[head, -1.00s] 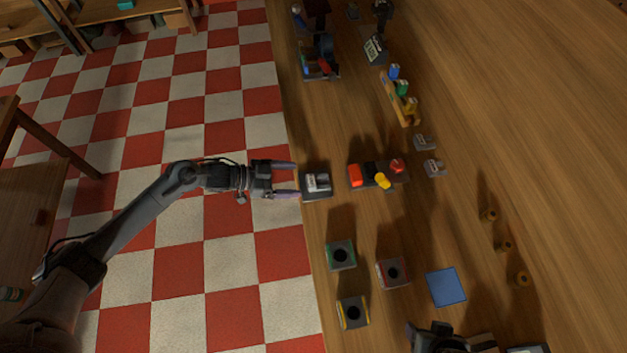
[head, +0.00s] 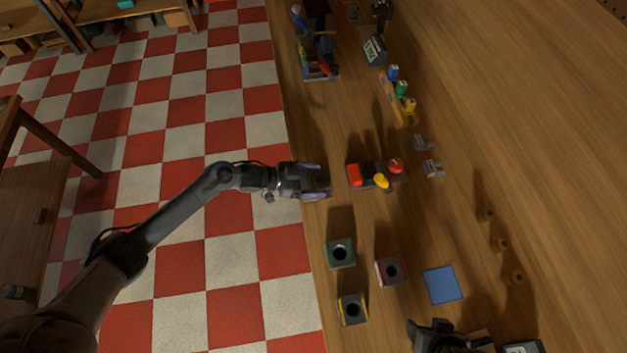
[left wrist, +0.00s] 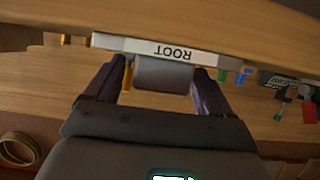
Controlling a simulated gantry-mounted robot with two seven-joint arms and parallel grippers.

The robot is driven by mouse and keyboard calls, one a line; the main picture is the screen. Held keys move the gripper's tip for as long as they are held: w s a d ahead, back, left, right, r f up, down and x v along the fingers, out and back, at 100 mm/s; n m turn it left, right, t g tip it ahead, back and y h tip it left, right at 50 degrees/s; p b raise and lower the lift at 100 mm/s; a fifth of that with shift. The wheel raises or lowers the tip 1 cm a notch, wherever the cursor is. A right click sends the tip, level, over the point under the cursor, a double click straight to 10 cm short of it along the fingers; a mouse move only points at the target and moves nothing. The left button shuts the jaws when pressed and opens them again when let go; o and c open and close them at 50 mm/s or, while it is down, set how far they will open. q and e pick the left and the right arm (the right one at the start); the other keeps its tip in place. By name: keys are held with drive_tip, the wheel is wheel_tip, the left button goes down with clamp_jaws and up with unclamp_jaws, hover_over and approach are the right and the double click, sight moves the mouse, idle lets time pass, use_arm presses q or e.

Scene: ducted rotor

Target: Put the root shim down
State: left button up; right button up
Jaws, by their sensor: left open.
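My left gripper (head: 314,181) is at the left edge of the workbench, over the small dark stand that carries a pale grey block. It hides most of that stand in the head view. In the left wrist view, a plate (left wrist: 110,43) with a white label reading ROOT, upside down, lies across the top. A grey block (left wrist: 163,75), seemingly the root shim, is below the label between my two open fingers. The fingers stand on either side of it, with a gap visible at the right. I cannot tell whether the block rests on the stand.
A block with red, black and yellow parts (head: 376,177) lies just right of the gripper. Green (head: 341,265), red (head: 391,284) and yellow (head: 352,323) square holders and a blue square (head: 442,285) are nearer. A rack of coloured pieces (head: 398,99) stands farther back.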

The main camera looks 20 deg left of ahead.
use_arm(q)
drive_tip(key=c, duration=1.1)
use_arm(e)
drive_tip(key=shift+a, duration=0.15)
use_arm(q)
drive_tip(key=shift+r, duration=0.1)
drive_tip(key=shift+c, duration=0.2)
